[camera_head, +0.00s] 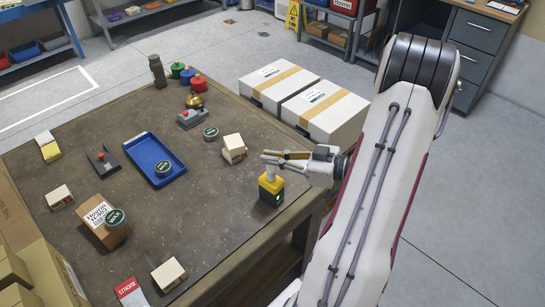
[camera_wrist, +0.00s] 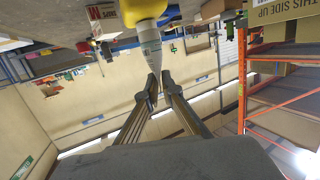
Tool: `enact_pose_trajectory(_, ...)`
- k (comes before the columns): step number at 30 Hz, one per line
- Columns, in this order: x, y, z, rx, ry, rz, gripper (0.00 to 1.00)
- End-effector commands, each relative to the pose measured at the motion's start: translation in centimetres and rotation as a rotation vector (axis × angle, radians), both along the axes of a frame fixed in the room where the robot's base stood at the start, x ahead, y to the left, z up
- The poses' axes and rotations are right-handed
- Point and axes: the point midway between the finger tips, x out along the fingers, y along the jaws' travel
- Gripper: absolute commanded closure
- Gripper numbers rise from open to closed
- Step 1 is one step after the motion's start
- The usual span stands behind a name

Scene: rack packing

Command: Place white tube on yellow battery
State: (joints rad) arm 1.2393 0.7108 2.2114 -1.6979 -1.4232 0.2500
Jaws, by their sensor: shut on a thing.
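A yellow battery (camera_head: 271,184) with a dark lower part and a small green light stands upright near the table's right edge. In the wrist view the yellow battery (camera_wrist: 140,10) is at the top. The white tube (camera_wrist: 150,42) tapers to a narrow tip between my fingers. Its wide end meets the yellow battery in the picture; I cannot tell whether they touch. My gripper (camera_head: 272,158) is just above the battery, its fingers nearly level. In the wrist view my gripper (camera_wrist: 158,84) is shut on the tube's narrow tip. In the head view the tube is tiny and mostly hidden.
A small white-and-tan box (camera_head: 233,148) stands close behind the gripper. A blue tray (camera_head: 141,148) holds a dark round tin (camera_head: 163,168). A cardboard box (camera_head: 98,212) is at left. Two white cartons (camera_head: 325,110) stand beyond the table's right edge. Table around the battery is clear.

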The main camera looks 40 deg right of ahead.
Motion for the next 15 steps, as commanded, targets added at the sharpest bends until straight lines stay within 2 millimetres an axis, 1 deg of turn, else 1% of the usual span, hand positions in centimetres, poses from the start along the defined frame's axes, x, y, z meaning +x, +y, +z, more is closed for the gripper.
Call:
enact_pose_trajectory(2, 0.0, -0.01, -0.19, 0.001, 0.0, 0.0, 1.0)
enact_pose_trajectory(3, 0.0, -0.01, -0.2, 0.0, 0.0, 0.0, 0.89)
enact_pose_trajectory(4, 0.0, -0.01, -0.19, 0.0, 0.0, 0.0, 0.81)
enact_pose_trajectory(5, 0.0, -0.01, -0.19, 0.0, 0.0, 0.0, 0.78)
enact_pose_trajectory(15, 0.01, 0.0, -0.15, 0.0, 0.0, 0.0, 0.78)
